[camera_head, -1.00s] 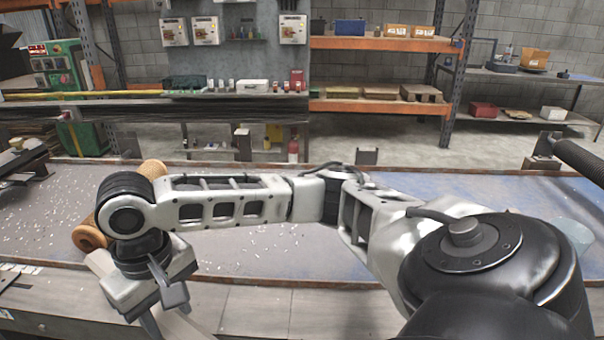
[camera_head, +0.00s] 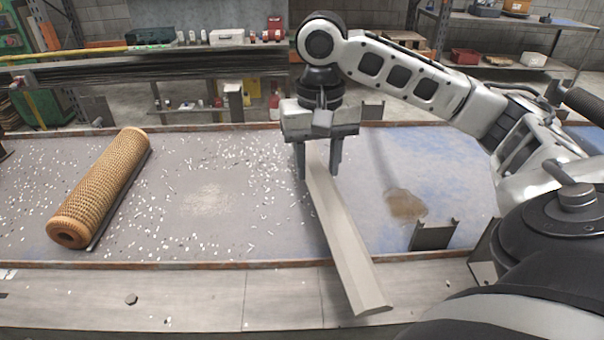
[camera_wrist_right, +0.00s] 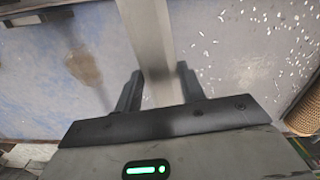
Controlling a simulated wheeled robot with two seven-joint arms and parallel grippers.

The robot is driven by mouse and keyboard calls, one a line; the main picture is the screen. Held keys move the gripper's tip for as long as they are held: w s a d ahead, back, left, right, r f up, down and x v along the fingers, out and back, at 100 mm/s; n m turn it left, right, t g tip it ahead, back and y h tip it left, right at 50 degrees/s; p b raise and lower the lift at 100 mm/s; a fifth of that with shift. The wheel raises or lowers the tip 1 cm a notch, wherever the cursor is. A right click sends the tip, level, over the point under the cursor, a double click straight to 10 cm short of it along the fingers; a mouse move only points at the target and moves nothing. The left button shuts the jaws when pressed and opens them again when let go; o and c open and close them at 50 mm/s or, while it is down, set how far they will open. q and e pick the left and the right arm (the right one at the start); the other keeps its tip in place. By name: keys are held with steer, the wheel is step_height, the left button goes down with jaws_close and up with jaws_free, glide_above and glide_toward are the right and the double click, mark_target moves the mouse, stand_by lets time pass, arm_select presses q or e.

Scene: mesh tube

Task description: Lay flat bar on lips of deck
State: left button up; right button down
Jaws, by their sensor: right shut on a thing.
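The flat bar (camera_head: 343,235) is a long pale grey strip. My right gripper (camera_head: 318,165) is shut on it near its far end, towards the back of the deck (camera_head: 250,190). The bar slants across the deck, and its near end reaches past the front lip (camera_head: 210,264). I cannot tell whether it touches that lip. The back lip (camera_head: 220,127) is behind my gripper; the bar's far end is hidden by the gripper. In the right wrist view the bar (camera_wrist_right: 147,40) runs between the two fingers (camera_wrist_right: 160,90). My left gripper is not in view.
A brown mesh tube (camera_head: 100,190) lies at the left of the deck, beside a dark strip. White chips are scattered over the deck's left and middle. A dark bracket (camera_head: 433,234) stands at the front right, and another (camera_head: 372,110) at the back. A brown stain marks the blue part.

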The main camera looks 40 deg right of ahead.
mark_target(315, 144)
steer(key=s+d+r+m, duration=0.2)
steer(key=d+r, duration=0.1)
steer(key=d, duration=0.1)
steer(key=w+d+f, duration=0.2)
steer(key=w+f, duration=0.1)
steer(key=w, duration=0.1)
steer(key=w+d+f+p, duration=0.1)
steer(key=w+f, duration=0.1)
steer(key=w, duration=0.2)
steer(key=w+d+f, duration=0.2)
steer(key=w+f, duration=0.1)
steer(key=w, duration=0.1)
steer(key=shift+w+d+f+p, duration=0.1)
steer(key=shift+d+f+p, duration=0.2)
steer(key=shift+p, duration=0.1)
steer(key=shift+w+d+f, duration=0.15)
steer(key=shift+w+f, duration=0.15)
steer(key=shift+f, duration=1.7)
steer(key=c, duration=1.3)
jaws_free()
steer(key=shift+f, duration=0.25)
steer(key=o, duration=0.4)
steer(key=shift+o, duration=0.2)
